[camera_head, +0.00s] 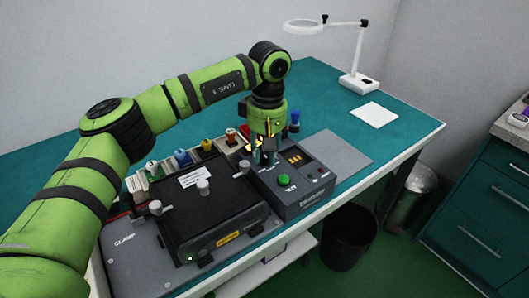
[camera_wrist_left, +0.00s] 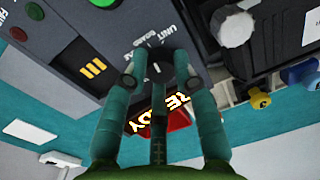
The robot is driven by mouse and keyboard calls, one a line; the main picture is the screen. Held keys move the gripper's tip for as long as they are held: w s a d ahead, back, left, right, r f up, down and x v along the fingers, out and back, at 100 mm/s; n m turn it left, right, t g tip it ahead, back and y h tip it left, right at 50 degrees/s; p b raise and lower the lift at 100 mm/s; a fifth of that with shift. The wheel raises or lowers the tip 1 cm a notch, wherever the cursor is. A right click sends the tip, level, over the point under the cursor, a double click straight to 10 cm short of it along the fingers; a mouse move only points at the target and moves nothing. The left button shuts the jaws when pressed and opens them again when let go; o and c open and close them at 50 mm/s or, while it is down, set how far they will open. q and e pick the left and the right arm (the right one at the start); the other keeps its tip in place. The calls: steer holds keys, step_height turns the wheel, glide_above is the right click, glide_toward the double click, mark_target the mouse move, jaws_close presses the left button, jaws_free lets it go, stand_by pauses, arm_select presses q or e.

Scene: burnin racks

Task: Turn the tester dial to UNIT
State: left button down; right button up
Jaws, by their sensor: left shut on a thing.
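The grey tester (camera_head: 311,205) sits on the bench to the right of the clamp unit. My left gripper (camera_head: 265,157) points down over the tester's far left part. In the left wrist view the gripper (camera_wrist_left: 160,82) has its fingers on either side of the small dark dial (camera_wrist_left: 156,68), shut on it. The words UNIT and BOARD are printed on the panel close to the dial. The fingers partly cover the dial, and I cannot tell which word its mark points to. My right gripper is not in view.
The tester has a green button (camera_head: 285,181) and an amber display (camera_head: 294,158). A black clamp unit (camera_head: 228,207) with grey knobs stands to its left. Coloured connectors (camera_head: 183,157) line up behind. A lit READY sign (camera_wrist_left: 162,112) is close to the fingers. A grey mat (camera_head: 345,152) is bare.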

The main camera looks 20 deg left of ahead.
mark_target(267, 154)
arm_select(q)
steer(key=m, duration=0.6)
steer(key=shift+m, duration=0.3)
stand_by(0.4)
steer(key=c, duration=1)
jaws_free()
steer(key=shift+r, duration=0.15)
steer(key=r, duration=1.1)
steer(key=shift+d+r, duration=0.3)
steer(key=shift+r, duration=0.05)
